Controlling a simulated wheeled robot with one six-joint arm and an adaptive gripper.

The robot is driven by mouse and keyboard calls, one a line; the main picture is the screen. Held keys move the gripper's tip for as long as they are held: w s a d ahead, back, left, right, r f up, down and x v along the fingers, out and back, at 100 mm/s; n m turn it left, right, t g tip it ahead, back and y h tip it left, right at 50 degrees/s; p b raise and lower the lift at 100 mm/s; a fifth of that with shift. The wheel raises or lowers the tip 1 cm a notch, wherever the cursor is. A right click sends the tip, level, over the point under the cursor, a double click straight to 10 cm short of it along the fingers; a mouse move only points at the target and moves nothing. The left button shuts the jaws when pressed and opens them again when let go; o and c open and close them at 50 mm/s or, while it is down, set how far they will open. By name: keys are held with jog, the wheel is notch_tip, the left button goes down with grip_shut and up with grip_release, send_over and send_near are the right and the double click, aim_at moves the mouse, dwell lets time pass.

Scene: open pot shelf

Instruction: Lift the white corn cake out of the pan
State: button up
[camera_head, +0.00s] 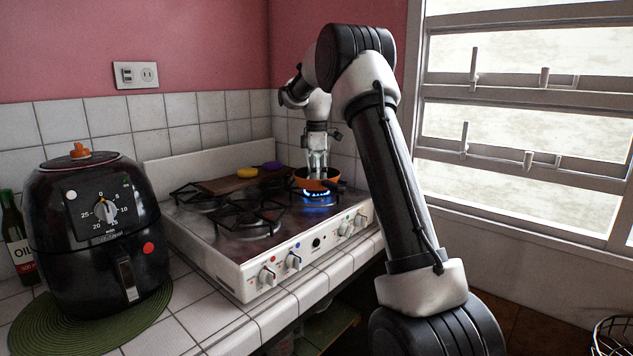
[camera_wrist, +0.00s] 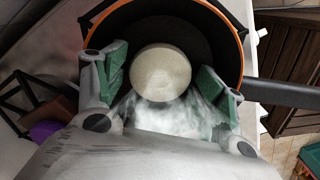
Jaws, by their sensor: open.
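The white corn cake (camera_wrist: 161,72) is a pale round disc inside the dark pan (camera_wrist: 212,38) with an orange rim, seen in the wrist view. My gripper (camera_wrist: 162,82) is open, with one green-padded finger on each side of the cake and some space showing between pads and cake. The cake cannot be made out in the head view.
A brown board (camera_head: 222,184) with a yellow item (camera_head: 248,172) and a purple item (camera_head: 272,166) lies left of the pan. The pan's handle (camera_wrist: 275,93) points right in the wrist view. A black air fryer (camera_head: 100,235) stands at left.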

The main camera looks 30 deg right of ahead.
jog(key=shift+c, duration=0.2)
jog(key=c, duration=0.7)
jog(key=shift+c, duration=0.2)
